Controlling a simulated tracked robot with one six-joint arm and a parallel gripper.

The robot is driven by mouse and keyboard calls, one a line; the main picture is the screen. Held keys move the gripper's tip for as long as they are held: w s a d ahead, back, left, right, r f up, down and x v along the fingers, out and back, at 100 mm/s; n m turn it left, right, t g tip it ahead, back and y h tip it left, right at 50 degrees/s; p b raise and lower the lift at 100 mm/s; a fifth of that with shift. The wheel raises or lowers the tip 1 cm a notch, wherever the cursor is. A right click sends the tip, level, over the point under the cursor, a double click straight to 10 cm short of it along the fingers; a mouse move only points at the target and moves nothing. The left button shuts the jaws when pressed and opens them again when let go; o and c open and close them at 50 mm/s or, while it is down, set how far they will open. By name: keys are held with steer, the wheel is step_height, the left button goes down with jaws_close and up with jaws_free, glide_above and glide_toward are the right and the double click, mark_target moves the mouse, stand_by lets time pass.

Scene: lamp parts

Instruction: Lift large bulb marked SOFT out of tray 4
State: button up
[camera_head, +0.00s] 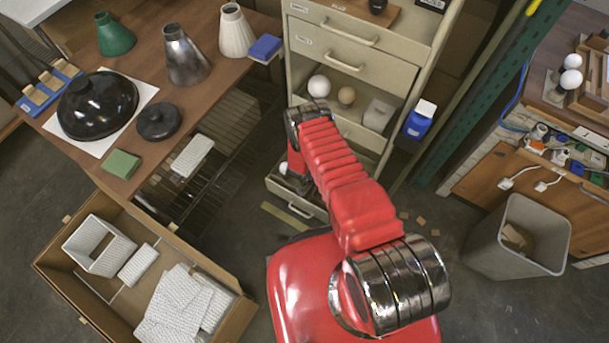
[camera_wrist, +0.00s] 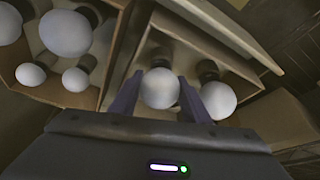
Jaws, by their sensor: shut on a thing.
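In the wrist view my gripper (camera_wrist: 159,79) has its two dark fingers on either side of a round white bulb (camera_wrist: 160,90) and is shut on it. The bulb's dark base points away into a tray compartment (camera_wrist: 143,60). I cannot tell whether it is clear of the tray floor. No SOFT mark or tray number is legible. A second white bulb (camera_wrist: 218,100) lies just right of the right finger. In the head view my red arm reaches to the drawer cabinet (camera_head: 352,50), and my gripper is hidden behind it.
Several white bulbs (camera_wrist: 66,33) lie in the compartment to the left, beyond a divider. An open lower drawer (camera_head: 292,198) shows beside my arm. Above it, another open drawer holds round bulbs (camera_head: 319,86). A grey bin (camera_head: 518,238) stands right, an open carton (camera_head: 75,283) left.

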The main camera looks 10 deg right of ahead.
steer(key=shift+r, duration=0.95)
stand_by(0.6)
steer(key=shift+r, duration=1.65)
steer(key=shift+r, duration=2)
